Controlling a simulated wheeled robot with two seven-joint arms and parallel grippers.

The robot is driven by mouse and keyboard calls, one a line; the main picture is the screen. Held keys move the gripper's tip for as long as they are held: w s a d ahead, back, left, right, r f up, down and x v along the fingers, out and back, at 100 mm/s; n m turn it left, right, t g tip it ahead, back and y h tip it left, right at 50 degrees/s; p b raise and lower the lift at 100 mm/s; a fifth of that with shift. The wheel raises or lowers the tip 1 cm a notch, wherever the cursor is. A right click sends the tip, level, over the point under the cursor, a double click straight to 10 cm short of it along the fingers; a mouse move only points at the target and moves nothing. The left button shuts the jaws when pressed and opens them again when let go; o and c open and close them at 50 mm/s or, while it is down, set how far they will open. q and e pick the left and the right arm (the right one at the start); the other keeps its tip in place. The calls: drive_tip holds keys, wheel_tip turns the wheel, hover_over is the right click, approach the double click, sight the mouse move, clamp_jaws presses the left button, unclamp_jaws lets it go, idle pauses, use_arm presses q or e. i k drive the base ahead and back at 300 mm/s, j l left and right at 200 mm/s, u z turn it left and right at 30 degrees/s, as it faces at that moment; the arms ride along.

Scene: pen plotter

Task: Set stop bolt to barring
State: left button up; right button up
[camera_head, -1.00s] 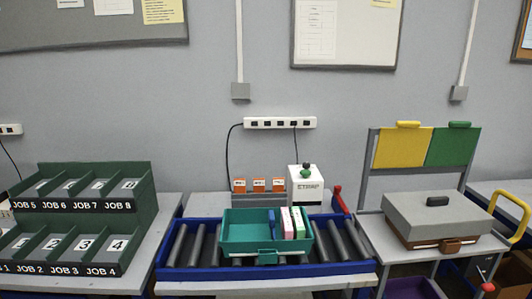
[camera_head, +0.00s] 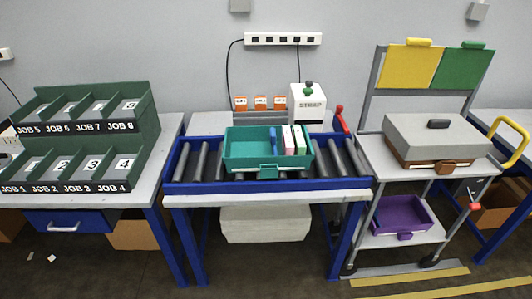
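A red-handled lever (camera_head: 341,118) stands at the right end of the blue roller conveyor (camera_head: 270,186). It tilts a little to the left at its top. A second red knob (camera_head: 474,206) sits low on the right side of the grey cart (camera_head: 400,168). Neither is labelled, so I cannot tell for sure which is the stop bolt. A teal tray (camera_head: 240,165) with a blue item and pink, white and green boxes rests on the rollers, left of the lever. Neither of my grippers is in view.
A white STRAP machine (camera_head: 308,104) and orange labelled blocks (camera_head: 260,103) stand behind the conveyor. A green JOB rack (camera_head: 146,118) is at left. The cart carries a grey-lidded box (camera_head: 438,140) and a purple bin (camera_head: 400,222). Bare rollers lie either side of the tray.

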sight(339, 110)
drive_tip(key=i+j+z, duration=0.15)
drive_tip(key=j, duration=0.2)
drive_tip(key=i+j+z, duration=0.25)
drive_tip(key=i+j, duration=0.15)
drive_tip(key=j, duration=0.3)
drive_tip(key=i+j+z, duration=0.15)
drive_tip(key=j, duration=0.25)
